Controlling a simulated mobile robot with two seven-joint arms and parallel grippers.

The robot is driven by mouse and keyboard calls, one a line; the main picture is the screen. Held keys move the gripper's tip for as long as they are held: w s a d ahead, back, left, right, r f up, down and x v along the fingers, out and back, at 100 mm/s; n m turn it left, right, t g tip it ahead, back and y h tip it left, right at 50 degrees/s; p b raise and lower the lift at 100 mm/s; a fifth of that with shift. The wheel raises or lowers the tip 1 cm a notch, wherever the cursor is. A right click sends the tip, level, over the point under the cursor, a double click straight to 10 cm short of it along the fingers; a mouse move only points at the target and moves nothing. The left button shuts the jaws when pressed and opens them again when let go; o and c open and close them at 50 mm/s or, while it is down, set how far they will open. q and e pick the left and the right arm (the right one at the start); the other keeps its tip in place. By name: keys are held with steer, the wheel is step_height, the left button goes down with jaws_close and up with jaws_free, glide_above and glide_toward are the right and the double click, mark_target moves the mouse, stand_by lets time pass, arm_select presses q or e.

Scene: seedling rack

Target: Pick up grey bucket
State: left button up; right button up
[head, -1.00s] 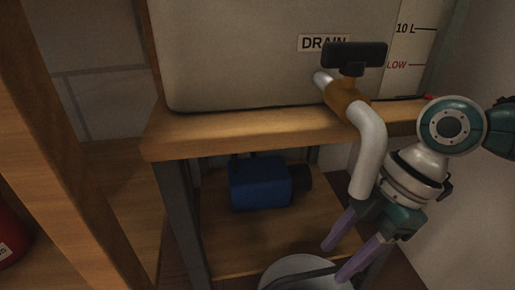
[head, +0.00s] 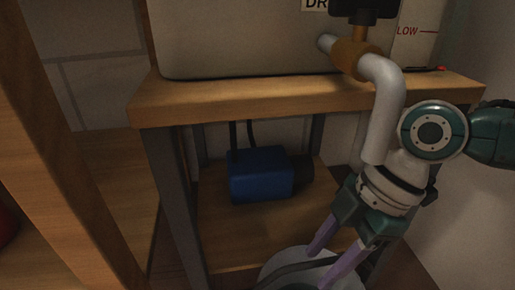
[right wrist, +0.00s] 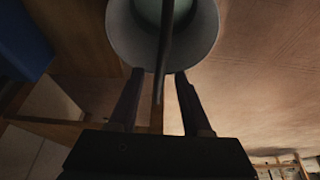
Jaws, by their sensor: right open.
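The grey bucket (head: 280,259) stands at the bottom edge of the head view, partly cut off, with a dark handle (head: 290,270) across its top. My right gripper (head: 318,268) is open, its purple fingers reaching down over the bucket's top at the handle. In the right wrist view, the bucket (right wrist: 122,36) lies ahead of the fingers. The dark handle (right wrist: 163,52) runs lengthwise between the two fingertips of my right gripper (right wrist: 159,76), with gaps on both sides. My left gripper is not in view.
A wooden stand (head: 280,98) bears a large tank (head: 240,40) with a drain valve and grey pipe (head: 383,115) near my right gripper. A blue pump (head: 262,174) sits on the lower shelf (head: 235,235). A wooden post rises at the left.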

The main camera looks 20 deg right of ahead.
steer(key=shift+f, duration=0.1)
jaws_close()
stand_by(0.4)
stand_by(1.0)
steer(key=shift+a, duration=0.1)
